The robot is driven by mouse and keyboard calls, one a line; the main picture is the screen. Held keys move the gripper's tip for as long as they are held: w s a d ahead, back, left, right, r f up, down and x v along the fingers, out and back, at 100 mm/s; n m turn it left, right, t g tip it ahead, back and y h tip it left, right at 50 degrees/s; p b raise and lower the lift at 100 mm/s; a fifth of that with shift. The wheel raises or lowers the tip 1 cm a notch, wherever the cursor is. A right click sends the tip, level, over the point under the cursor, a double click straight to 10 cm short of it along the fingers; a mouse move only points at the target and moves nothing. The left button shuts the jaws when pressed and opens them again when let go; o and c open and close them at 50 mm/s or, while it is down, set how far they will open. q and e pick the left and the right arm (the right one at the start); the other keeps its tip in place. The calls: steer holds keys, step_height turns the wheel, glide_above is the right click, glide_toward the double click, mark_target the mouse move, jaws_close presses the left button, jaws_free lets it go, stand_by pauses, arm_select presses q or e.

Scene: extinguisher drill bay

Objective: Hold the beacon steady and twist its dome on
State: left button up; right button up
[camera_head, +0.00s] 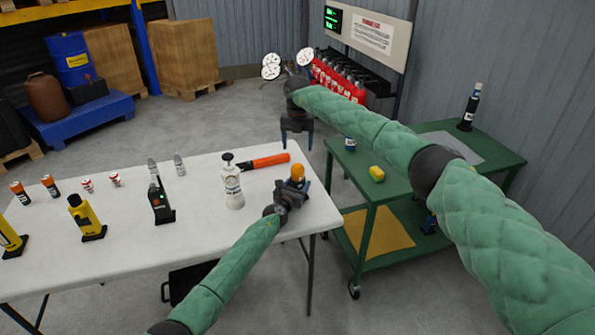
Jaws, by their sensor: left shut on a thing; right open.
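The beacon, with its orange dome (298,171) on top, stands upright at the right end of the white table (130,250). I cannot tell how tightly the dome sits on the body. My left gripper (294,190) is shut on the beacon's body from the front and hides most of it. My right gripper (297,141) points down, open and empty, beyond the beacon and above the level of the dome, with a gap between them.
A black handheld device (160,208) and yellow torches (83,217) stand further left. A green cart (370,192) with a yellow block (376,174) is on the right.

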mark_target(298, 164)
step_height(298, 164, down, 12)
steer(key=shift+r, duration=0.1)
stand_by(0.5)
steer(key=c, duration=1)
